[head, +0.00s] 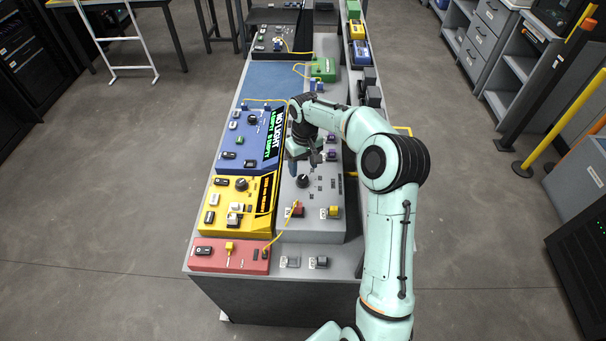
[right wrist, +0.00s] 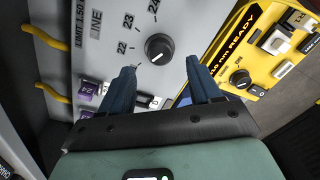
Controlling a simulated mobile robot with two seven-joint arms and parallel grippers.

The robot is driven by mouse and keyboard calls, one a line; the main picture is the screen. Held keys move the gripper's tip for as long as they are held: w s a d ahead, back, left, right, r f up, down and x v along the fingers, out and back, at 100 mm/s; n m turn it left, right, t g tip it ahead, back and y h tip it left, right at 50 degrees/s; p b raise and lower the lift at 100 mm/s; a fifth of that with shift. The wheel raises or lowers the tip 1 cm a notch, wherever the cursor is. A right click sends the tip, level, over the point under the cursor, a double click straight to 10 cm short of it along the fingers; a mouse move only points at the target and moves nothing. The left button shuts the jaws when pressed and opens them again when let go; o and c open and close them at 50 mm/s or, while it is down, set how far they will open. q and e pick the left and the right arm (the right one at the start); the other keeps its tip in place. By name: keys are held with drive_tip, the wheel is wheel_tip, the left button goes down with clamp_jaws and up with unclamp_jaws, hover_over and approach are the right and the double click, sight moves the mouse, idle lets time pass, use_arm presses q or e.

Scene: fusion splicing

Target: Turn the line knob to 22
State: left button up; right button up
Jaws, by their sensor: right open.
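The line knob (head: 303,181) is a black round knob on the grey panel (head: 320,218). My right gripper (head: 305,163) is just beyond the knob in the head view. In the right wrist view the open gripper (right wrist: 162,72) has its dark blue fingers apart and empty, with the knob seen between and beyond the tips, not visibly touched. My left gripper is not in view.
A yellow unit (head: 228,222) with its own black knob (head: 241,185) stands left of the grey panel. A blue unit (head: 228,165) and a red unit (head: 215,263) are next to it. Purple connectors (right wrist: 88,88) sit near the left finger.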

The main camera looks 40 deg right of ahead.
sight(303, 178)
wheel_tip(303, 178, down, 5)
drive_tip(key=shift+a, duration=0.1)
idle(0.3)
drive_tip(key=c, duration=1)
